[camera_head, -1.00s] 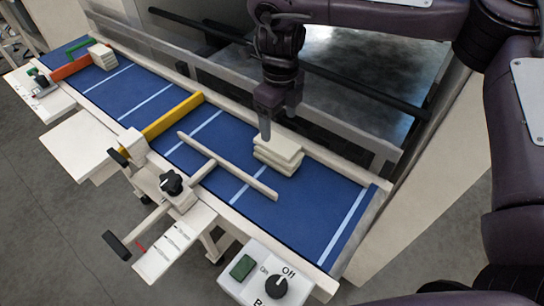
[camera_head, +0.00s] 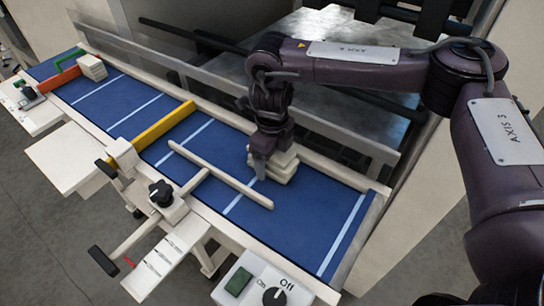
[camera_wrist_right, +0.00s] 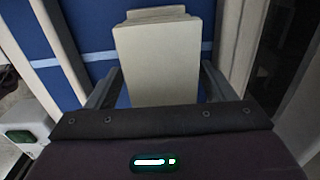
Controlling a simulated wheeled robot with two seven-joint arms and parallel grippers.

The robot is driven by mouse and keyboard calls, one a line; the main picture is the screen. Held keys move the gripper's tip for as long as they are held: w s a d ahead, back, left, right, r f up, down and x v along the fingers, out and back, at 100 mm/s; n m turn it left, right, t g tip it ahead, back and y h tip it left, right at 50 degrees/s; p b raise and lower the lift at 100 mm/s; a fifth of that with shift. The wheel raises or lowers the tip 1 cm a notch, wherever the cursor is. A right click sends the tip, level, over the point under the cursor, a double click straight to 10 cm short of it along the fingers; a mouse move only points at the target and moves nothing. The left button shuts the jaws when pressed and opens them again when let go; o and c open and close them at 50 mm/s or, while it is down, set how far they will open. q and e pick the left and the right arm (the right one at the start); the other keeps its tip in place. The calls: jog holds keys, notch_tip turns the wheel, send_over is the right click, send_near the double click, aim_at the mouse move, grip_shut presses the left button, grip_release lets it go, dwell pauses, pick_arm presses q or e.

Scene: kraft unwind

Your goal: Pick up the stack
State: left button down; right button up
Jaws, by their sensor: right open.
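A stack of cream flat pieces (camera_head: 284,168) lies on the blue belt, near its far rail and right of the middle. My right gripper (camera_head: 262,170) is down at the stack's left side and partly hides it. In the right wrist view the stack (camera_wrist_right: 158,58) reaches in between the two open fingers (camera_wrist_right: 160,90), one on each side, with blue belt showing beside it. Whether the fingers touch it I cannot tell. A second, similar stack (camera_head: 92,67) lies at the far left end of the belt. My left gripper is not in view.
A cream T-shaped bar (camera_head: 220,175) lies over the belt, just left of and in front of the stack. A yellow bar (camera_head: 163,125) and an orange bar (camera_head: 55,80) cross the belt farther left. A control box with a knob (camera_head: 274,297) stands in front.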

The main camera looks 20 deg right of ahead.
jog(key=shift+f, duration=0.45)
jog(key=c, duration=1.1)
jog(key=shift+o, duration=0.2)
jog(key=shift+r, duration=0.15)
